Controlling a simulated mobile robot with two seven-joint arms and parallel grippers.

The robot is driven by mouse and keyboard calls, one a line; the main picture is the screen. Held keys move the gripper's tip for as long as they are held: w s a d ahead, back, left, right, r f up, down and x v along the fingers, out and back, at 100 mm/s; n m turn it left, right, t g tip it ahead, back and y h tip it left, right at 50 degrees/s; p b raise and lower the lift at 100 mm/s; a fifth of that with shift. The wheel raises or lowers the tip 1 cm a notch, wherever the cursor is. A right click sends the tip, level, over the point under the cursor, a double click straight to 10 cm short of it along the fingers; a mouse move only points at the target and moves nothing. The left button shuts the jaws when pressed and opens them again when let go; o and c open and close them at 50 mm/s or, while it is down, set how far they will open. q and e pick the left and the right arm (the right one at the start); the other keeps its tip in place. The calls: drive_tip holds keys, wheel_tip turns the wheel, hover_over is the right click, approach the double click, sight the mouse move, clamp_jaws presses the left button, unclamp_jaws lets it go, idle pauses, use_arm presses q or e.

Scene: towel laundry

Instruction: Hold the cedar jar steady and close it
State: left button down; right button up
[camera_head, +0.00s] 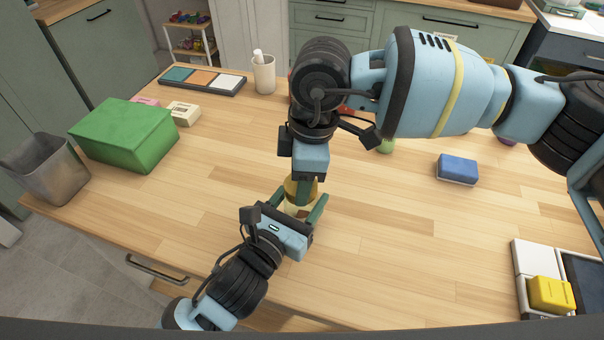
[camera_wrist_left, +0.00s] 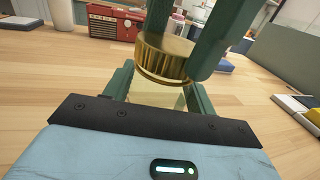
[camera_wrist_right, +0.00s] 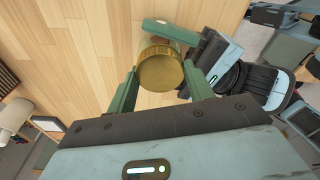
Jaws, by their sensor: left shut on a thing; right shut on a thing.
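The cedar jar (camera_head: 296,209) stands on the table near the front middle, with a pale, see-through body and a ribbed gold lid (camera_wrist_left: 163,57). My left gripper (camera_head: 299,207) comes in low from the front and is shut around the jar's body. My right gripper (camera_wrist_right: 160,82) reaches down from above and is shut on the lid, with a finger on either side. The lid sits on top of the body, upright and in line with it. Whether it is fully tightened cannot be told. The fingers hide parts of the jar.
A green box (camera_head: 124,134) and a metal bin (camera_head: 48,170) are at the left. A tray of coloured tiles (camera_head: 202,81) and a white cup (camera_head: 264,76) stand at the back. A blue sponge (camera_head: 457,168) and yellow block (camera_head: 550,294) lie right. Table around the jar is clear.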

drive_tip(key=o, duration=0.9)
drive_tip(key=shift+r, duration=2.3)
drive_tip(key=shift+c, duration=0.2)
